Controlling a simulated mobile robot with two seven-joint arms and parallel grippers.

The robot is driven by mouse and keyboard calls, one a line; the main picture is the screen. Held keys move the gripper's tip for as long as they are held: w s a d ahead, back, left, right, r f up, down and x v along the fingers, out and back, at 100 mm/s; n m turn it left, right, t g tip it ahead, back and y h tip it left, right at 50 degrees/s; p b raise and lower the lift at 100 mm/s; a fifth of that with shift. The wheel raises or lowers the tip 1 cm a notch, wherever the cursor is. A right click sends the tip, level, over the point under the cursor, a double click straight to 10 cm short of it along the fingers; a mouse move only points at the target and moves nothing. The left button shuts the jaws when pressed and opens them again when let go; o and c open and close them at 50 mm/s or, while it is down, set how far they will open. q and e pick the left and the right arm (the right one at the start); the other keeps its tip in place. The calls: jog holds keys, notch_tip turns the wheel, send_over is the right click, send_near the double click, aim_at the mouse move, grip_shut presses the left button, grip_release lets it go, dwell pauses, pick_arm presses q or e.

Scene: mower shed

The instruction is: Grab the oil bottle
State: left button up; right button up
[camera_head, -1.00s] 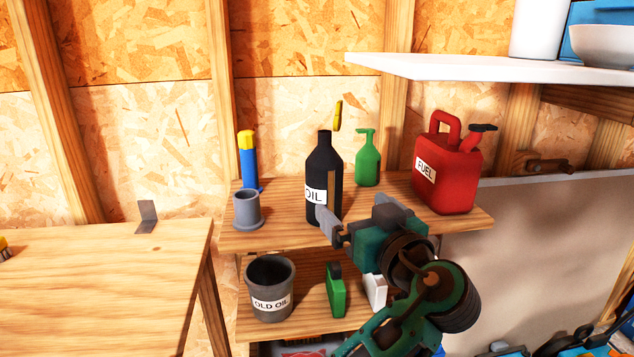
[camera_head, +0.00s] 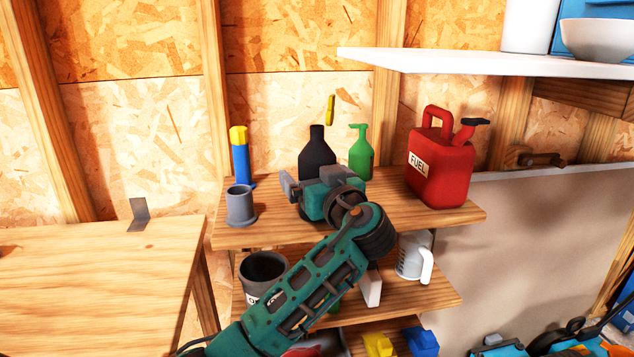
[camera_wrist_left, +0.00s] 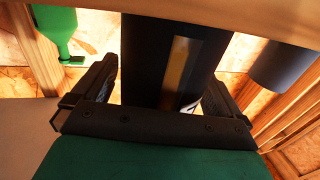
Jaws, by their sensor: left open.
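The black oil bottle (camera_head: 317,152) stands upright on the upper wooden shelf. My left gripper (camera_head: 310,180) is in front of it and hides its lower part and label in the head view. In the left wrist view the dark bottle body (camera_wrist_left: 146,50), with a yellowish strip on it, lies between the two spread fingers of my left gripper (camera_wrist_left: 160,92). The fingers are open, one on each side of the bottle. Whether either finger touches it I cannot tell. My right gripper is not in view.
On the same shelf (camera_head: 450,215) stand a grey cup (camera_head: 240,206), a blue bottle with a yellow cap (camera_head: 240,160), a green spray bottle (camera_head: 361,158) and a red fuel can (camera_head: 440,170). A white shelf (camera_head: 480,66) overhangs at right.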

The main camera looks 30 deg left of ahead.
pick_arm(q)
jog(key=shift+w+a, duration=0.15)
jog(key=shift+a, duration=0.05)
jog(key=shift+c, duration=0.5)
jog(key=c, duration=1.2)
